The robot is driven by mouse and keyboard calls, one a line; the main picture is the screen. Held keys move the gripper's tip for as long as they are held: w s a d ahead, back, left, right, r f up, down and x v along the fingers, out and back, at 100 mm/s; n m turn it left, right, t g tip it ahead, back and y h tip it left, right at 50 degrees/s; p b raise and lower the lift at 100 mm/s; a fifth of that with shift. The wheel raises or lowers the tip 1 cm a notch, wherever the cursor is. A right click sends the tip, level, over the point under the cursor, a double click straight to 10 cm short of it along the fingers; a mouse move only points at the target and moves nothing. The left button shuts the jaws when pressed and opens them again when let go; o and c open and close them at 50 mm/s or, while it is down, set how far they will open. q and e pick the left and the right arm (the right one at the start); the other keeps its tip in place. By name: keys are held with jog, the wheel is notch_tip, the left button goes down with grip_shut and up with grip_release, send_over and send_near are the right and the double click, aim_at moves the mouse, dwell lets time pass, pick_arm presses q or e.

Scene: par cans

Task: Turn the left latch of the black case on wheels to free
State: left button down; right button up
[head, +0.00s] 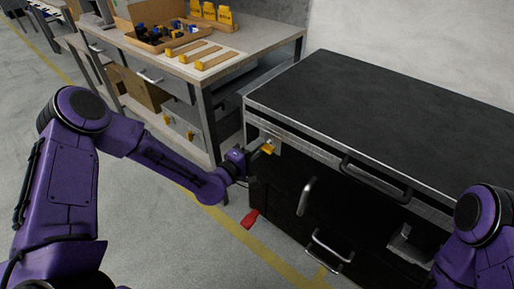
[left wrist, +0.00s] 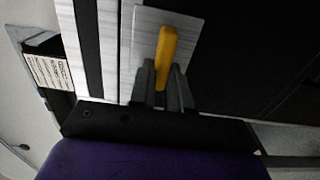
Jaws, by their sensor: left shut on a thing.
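The black case on wheels (head: 400,115) stands at the right in the head view, with a dark top and metal edge strips. Its left latch (head: 268,149) is a small yellow handle near the left end of the front, just below the top edge. In the left wrist view the yellow latch handle (left wrist: 167,45) stands out before a bright metal plate (left wrist: 146,30), tilted slightly. My left gripper (head: 254,153) is at the latch; its two dark fingers (left wrist: 168,88) are shut on the lower end of the yellow handle.
A black bar handle (head: 375,180) and metal handles (head: 306,197) stick out from the case front. A red pedal-like part (head: 250,218) is low at its left. A workbench (head: 255,40) with trays stands behind left. The floor in front is clear.

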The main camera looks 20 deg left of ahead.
pick_arm(q)
jog(key=c, duration=1.1)
grip_release()
jog(key=shift+r, duration=0.1)
jog(key=shift+w, duration=0.1)
jog(key=v, duration=1)
jog(key=shift+s+a, duration=0.1)
jog(key=shift+s, duration=0.2)
